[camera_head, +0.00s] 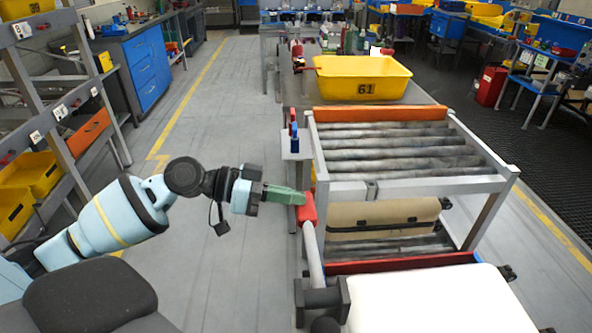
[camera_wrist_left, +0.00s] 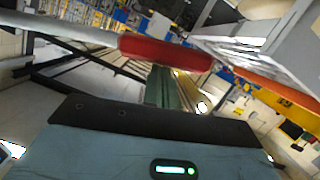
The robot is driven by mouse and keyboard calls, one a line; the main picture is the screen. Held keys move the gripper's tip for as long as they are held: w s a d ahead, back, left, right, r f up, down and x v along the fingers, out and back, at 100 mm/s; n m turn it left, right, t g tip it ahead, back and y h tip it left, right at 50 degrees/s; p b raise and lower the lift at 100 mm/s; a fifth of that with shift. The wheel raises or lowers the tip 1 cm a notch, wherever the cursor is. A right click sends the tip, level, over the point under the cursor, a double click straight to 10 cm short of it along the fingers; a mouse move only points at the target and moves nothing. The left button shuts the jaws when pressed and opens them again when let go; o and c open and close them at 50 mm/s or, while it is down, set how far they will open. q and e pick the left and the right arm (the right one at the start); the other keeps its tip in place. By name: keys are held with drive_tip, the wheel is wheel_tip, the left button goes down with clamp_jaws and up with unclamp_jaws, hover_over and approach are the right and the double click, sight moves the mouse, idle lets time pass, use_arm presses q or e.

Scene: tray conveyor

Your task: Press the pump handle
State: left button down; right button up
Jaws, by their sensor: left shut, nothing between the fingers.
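The pump handle is a grey lever with a red grip (camera_head: 308,209). It rises from a dark bracket (camera_head: 322,297) at the left side of the roller conveyor and stands nearly upright. The red grip also shows in the left wrist view (camera_wrist_left: 165,53), crossing just beyond my fingertips. My left gripper (camera_head: 303,197) has green fingers, shut and empty, pointing right. Its tips are at the upper left of the red grip; I cannot tell whether they touch it. The fingers show in the left wrist view (camera_wrist_left: 163,72). My right gripper is not in view.
A yellow bin (camera_head: 362,86) marked 61 sits behind. Shelves with yellow bins (camera_head: 40,172) stand far left. The floor between is clear.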

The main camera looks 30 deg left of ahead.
use_arm(q)
drive_tip(key=shift+s+d+f+n+g, duration=0.1)
drive_tip(key=shift+s+f+n+g, duration=0.05)
drive_tip(key=shift+f, duration=0.35)
drive_tip(key=shift+s+f+n+g, duration=0.1)
drive_tip(key=shift+f+n+g, duration=0.05)
drive_tip(key=shift+f, duration=0.45)
drive_tip(key=r+b+v, duration=0.1)
drive_tip(key=v, duration=0.7)
drive_tip(key=shift+w, duration=0.15)
